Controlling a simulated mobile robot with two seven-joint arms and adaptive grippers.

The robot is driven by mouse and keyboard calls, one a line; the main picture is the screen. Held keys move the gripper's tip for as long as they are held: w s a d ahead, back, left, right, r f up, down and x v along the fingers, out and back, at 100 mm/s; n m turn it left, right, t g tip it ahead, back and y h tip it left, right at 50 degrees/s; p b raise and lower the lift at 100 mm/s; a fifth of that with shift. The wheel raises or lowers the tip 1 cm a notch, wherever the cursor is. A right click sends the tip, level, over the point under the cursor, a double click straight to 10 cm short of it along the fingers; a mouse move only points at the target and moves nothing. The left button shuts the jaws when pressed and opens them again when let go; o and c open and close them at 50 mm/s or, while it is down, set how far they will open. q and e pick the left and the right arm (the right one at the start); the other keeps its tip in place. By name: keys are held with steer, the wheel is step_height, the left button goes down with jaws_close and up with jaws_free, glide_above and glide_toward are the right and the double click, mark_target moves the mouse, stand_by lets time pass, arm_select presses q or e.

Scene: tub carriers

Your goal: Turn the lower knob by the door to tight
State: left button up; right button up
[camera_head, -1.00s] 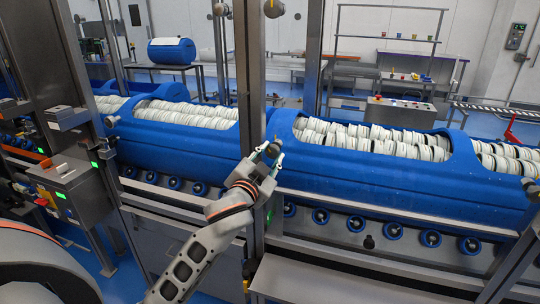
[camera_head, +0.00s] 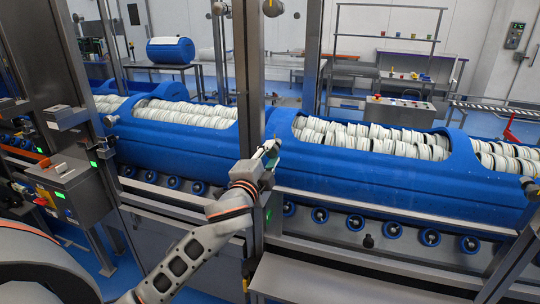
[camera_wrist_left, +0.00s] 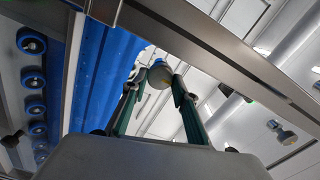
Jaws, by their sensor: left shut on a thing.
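Which way the knob is set cannot be read. Two higher knobs, one (camera_head: 273,8) by the post and one (camera_head: 220,9) to its left, show at the top. My right gripper is not in view.
Long blue tub carriers (camera_head: 400,187) filled with white discs lie behind the post, above a row of blue rollers (camera_head: 391,231). A grey ledge (camera_head: 340,283) juts out at the lower right. A control box (camera_head: 62,170) with green lights stands at left.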

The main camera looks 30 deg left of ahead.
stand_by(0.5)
arm_select(q)
steer(key=o, duration=1.1)
steer(key=s+d, duration=0.1)
steer(key=s, duration=0.6)
steer(key=shift+s+d, duration=0.2)
steer(key=shift+d, duration=0.05)
